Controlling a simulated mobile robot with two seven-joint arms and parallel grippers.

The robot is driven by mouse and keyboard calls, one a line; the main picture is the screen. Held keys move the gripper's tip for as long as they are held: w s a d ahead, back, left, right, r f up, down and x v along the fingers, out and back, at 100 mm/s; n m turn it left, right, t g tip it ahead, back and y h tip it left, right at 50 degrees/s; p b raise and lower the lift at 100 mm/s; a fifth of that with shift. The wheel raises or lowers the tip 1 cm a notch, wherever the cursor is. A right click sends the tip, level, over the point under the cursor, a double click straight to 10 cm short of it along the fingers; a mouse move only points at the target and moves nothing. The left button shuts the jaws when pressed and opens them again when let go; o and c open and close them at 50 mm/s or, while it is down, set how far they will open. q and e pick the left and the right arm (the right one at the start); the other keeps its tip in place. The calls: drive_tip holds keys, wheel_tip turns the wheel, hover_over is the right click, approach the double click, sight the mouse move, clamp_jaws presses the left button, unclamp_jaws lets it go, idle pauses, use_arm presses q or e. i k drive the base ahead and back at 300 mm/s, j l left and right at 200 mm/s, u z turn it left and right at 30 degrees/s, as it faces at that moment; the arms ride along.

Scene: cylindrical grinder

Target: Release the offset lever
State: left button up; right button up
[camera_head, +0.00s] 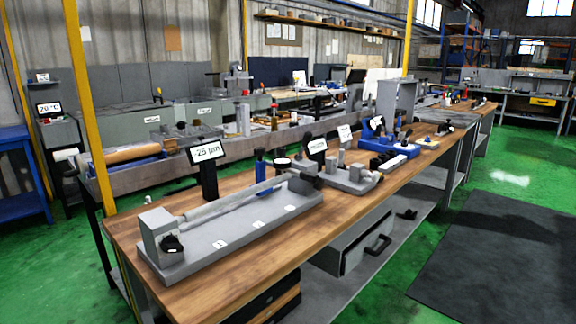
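Neither of my grippers is in the head camera view. A grey bench fixture (237,234) lies on the near end of the wooden bench, with a long bar (232,199) held between its end blocks. A black knob or lever end (172,245) sits on the near left block. A small sign (206,152) reading about 25 µm stands behind the bar. A blue upright tool (260,168) and a round dial (283,163) stand behind the fixture. I cannot tell which part is the offset lever.
The wooden bench top (330,220) runs away to the right, with several smaller fixtures, including a blue one (381,141). A grey drawer (362,240) with a black handle hangs below. A dark mat (500,255) lies on open green floor at the right.

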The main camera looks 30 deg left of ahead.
sight(307, 137)
drive_tip(key=i+l+u, duration=0.1)
drive_tip(key=u, duration=0.25)
drive_tip(key=i+l+u, duration=0.1)
drive_tip(key=u, duration=0.25)
drive_tip(key=i+l+u, duration=0.2)
drive_tip(key=l, duration=0.15)
drive_tip(key=l+u, duration=0.2)
drive_tip(key=l, duration=0.15)
drive_tip(key=i+l+u, duration=0.1)
drive_tip(key=l, duration=0.3)
drive_tip(key=i+l, duration=0.15)
drive_tip(key=l, duration=0.2)
drive_tip(key=i+l+u, duration=0.15)
drive_tip(key=l, duration=0.25)
drive_tip(key=l+u, duration=0.1)
drive_tip(key=l, duration=0.3)
drive_tip(key=i+l, duration=0.1)
drive_tip(key=l, duration=0.45)
drive_tip(key=i+l, duration=0.1)
drive_tip(key=l, duration=0.45)
drive_tip(key=i+l, duration=0.1)
drive_tip(key=l, duration=0.4)
drive_tip(key=i+l, duration=0.1)
drive_tip(key=l, duration=0.45)
